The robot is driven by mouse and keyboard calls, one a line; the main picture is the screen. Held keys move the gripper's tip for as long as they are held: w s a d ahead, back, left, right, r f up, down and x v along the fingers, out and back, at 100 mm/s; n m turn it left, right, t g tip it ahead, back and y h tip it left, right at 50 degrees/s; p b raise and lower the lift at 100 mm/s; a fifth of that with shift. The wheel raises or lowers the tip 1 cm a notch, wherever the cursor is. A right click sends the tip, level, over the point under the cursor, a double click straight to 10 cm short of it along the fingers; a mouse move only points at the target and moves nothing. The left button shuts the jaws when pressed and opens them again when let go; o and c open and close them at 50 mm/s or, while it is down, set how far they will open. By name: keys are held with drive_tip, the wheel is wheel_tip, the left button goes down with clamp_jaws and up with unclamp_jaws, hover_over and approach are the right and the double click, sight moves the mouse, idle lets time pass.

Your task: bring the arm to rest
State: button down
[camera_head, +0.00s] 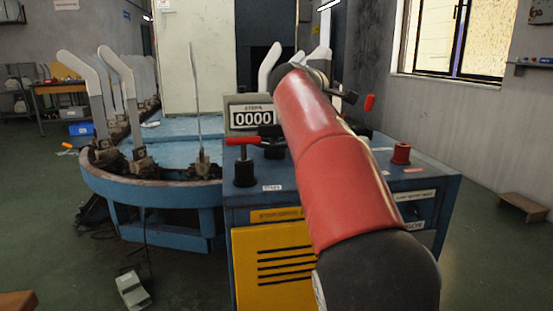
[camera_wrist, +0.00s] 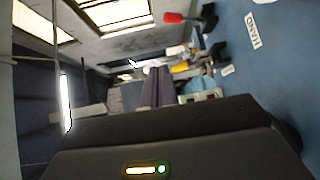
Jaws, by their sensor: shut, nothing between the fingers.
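My gripper (camera_wrist: 157,72) shows in the wrist view as two dark fingers side by side, shut and with nothing between them. They rise past the edge of the dark hand housing. In the head view my red arm reaches from the lower right up and away over the blue control console (camera_head: 440,190). The gripper itself is hidden or too unclear to make out there, behind the arm's far end. The wrist view is turned sideways, with part of a blue panel (camera_wrist: 262,75) at its right.
A counter (camera_head: 251,117) reading 0000 stands on the console, near a red-handled lever (camera_head: 243,142), a red knob (camera_head: 401,154) and another red-tipped lever (camera_head: 369,103). White upright sock forms (camera_head: 124,75) ring the blue round table (camera_head: 150,187). A foot pedal (camera_head: 132,290) lies on the floor.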

drive_tip(key=s+d+f+m+g+y, duration=0.3)
drive_tip(key=s+d+f+m, duration=0.1)
drive_tip(key=s+d+f, duration=0.35)
drive_tip(key=s+d+f+m+g+y, duration=0.2)
drive_tip(key=s+f+m, duration=0.1)
drive_tip(key=s+f, duration=0.65)
drive_tip(key=s+a+f+m+g+y, duration=0.2)
drive_tip(key=s+a+f+m, duration=0.1)
drive_tip(key=s+f, duration=0.75)
drive_tip(key=s+a+f+m+g+y, duration=0.15)
drive_tip(key=s+a+f, duration=0.25)
drive_tip(key=s+f, duration=0.7)
wheel_tip(320, 180, down, 7)
drive_tip(key=s+b, duration=0.2)
drive_tip(key=b, duration=0.8)
wheel_tip(320, 180, up, 13)
drive_tip(key=p, duration=1.3)
drive_tip(key=shift+s+r+y, duration=0.15)
drive_tip(key=shift+y, duration=0.2)
drive_tip(key=shift+m, duration=0.25)
